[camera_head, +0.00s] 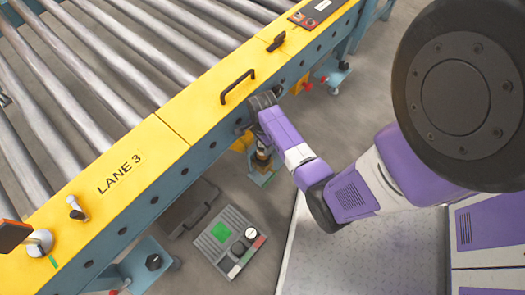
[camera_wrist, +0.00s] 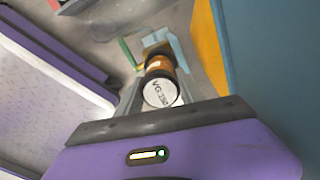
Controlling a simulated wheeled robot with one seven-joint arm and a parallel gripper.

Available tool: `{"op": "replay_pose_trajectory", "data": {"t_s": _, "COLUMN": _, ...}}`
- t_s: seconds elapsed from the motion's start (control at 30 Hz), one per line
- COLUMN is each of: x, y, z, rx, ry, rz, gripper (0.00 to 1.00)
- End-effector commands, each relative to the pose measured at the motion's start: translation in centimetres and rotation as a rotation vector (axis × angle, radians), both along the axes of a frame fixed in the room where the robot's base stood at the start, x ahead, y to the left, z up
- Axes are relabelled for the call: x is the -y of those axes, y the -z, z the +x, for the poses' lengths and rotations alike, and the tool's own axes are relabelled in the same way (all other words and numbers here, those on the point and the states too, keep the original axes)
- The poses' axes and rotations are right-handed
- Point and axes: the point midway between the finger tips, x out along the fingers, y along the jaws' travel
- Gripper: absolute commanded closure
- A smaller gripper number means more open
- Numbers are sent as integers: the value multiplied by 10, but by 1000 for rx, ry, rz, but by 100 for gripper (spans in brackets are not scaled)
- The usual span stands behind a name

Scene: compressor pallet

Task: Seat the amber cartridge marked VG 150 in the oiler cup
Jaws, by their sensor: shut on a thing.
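The amber cartridge (camera_wrist: 160,93) shows in the wrist view with its white end, marked VG 150, towards the camera. My gripper (camera_wrist: 158,78) is shut on it, one finger on each side. In the head view my wrist is beside the conveyor's blue side, and my arm hides the fingers. A small amber and dark shape (camera_head: 262,154) shows below it, too small to tell apart.
The roller conveyor (camera_head: 157,124) marked LANE 3 runs along the left, its blue side close to my gripper. A grey case (camera_head: 228,243) with a green panel and a dark case (camera_head: 188,208) lie on the floor below. A teal foot (camera_head: 262,178) stands under my wrist.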

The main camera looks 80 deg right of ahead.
Motion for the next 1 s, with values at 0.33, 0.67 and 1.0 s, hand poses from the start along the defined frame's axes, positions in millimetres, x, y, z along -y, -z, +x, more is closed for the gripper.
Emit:
{"op": "replay_pose_trajectory", "data": {"t_s": 0.33, "x": 0, "y": 38, "z": -1, "rx": -2, "ry": 1, "rz": 1, "gripper": 100}}
{"op": "replay_pose_trajectory", "data": {"t_s": 0.67, "x": 0, "y": 44, "z": 0, "rx": 0, "ry": 0, "rz": 0, "gripper": 100}}
{"op": "replay_pose_trajectory", "data": {"t_s": 1.0, "x": 0, "y": 47, "z": 0, "rx": -1, "ry": 0, "rz": 1, "gripper": 34}}
